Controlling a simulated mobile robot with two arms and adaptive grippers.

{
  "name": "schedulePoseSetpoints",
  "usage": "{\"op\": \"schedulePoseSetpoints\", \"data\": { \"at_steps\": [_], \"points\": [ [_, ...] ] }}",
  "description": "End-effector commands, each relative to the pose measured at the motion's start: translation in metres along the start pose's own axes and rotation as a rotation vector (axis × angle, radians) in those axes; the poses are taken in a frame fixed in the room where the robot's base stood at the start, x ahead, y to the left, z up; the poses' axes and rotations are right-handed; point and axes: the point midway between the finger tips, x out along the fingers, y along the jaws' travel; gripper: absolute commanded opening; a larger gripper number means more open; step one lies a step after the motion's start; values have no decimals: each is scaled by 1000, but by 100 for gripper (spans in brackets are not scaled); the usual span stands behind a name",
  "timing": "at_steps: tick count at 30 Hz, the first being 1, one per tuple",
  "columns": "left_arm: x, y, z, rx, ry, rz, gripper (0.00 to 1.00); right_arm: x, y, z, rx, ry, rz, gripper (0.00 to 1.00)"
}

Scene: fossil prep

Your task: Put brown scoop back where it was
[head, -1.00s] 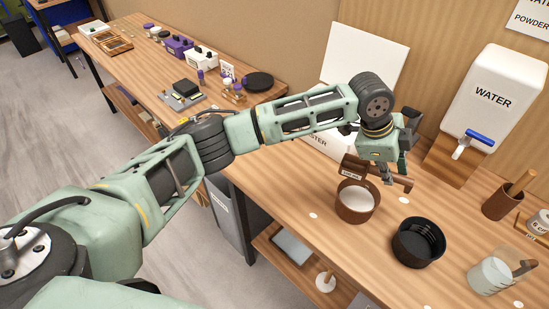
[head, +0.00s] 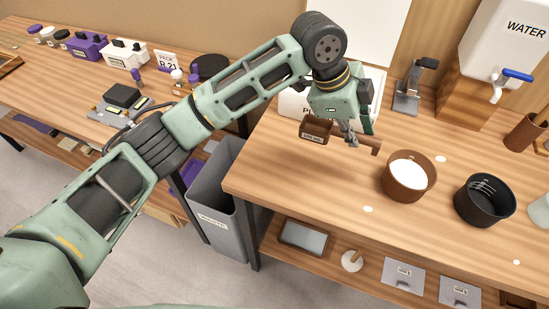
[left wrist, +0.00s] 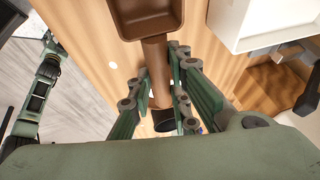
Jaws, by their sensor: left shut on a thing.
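My left gripper (head: 350,136) is shut on the handle of the brown scoop (head: 316,130). It holds the scoop above the wooden table, left of the brown bowl (head: 397,192). The scoop's front carries a small label. In the left wrist view the brown scoop (left wrist: 150,18) shows its square cup at the top, with the handle running down between the fingers of the left gripper (left wrist: 158,82). The cup looks empty there. The brown bowl holds white powder. My right gripper is not in view.
A black bowl (head: 484,205) stands right of the brown bowl. Behind are a grey stand (head: 408,98), a white box (head: 292,104) and a water dispenser (head: 508,45). A brown cup (head: 523,133) is at the far right. The table's front-left area is clear.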

Motion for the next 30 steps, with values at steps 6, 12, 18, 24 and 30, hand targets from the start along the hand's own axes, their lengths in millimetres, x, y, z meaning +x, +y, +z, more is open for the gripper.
{"op": "schedulePoseSetpoints", "data": {
  "at_steps": [6,12,18,24,30],
  "points": [
    [2,17,48,-6,-3,3,0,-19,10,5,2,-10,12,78],
    [7,34,96,-6,-3,3,0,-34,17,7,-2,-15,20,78],
    [11,42,120,-2,0,2,0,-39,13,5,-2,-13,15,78],
    [29,48,130,-5,-1,5,0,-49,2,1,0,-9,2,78],
    [48,52,138,-1,-1,1,0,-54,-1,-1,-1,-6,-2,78]
  ]
}}
